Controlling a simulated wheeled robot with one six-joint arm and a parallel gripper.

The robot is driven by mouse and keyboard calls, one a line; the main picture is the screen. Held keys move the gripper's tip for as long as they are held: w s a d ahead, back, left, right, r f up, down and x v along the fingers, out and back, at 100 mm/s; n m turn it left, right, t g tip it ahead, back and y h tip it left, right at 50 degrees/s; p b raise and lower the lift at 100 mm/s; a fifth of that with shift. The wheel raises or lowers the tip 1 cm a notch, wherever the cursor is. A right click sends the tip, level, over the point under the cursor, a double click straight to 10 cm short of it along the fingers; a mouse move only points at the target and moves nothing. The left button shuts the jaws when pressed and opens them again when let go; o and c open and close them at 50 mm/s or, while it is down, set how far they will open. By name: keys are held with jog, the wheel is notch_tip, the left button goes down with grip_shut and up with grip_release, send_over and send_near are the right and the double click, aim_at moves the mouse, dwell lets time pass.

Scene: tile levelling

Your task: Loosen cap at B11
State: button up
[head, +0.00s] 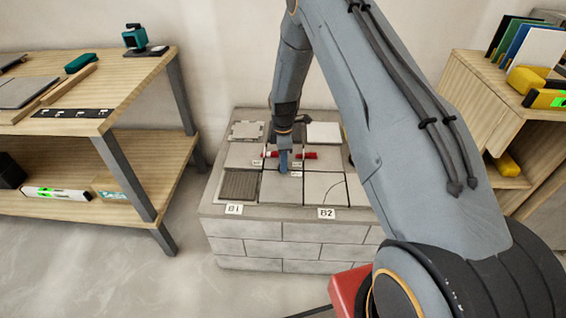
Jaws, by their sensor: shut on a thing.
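A block-built plinth (250,228) carries several tiles on its top. My gripper (284,150) points down over the middle of the tiles. A small blue piece (283,163) is at its tip, at the back edge of the front middle tile (281,188). The gripper looks shut on this blue piece. One red cap (307,156) lies just right of it and another red part (269,154) just left. Small white tags lie by these caps, too small to read. The gripper hides part of the joint between the tiles.
Front labels read like B1 (234,210) and B2 (326,213). A dark ribbed tile (240,186) is at front left, a cracked tile (325,188) at front right. A wooden bench (140,70) stands left, a shelf unit (480,92) right. My arm covers the plinth's right side.

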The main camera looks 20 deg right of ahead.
jog(key=n, duration=0.5)
jog(key=shift+d, duration=0.1)
dwell(0.5)
jog(key=o, duration=1)
jog(key=shift+o, duration=0.2)
jog(key=shift+r, duration=3.95)
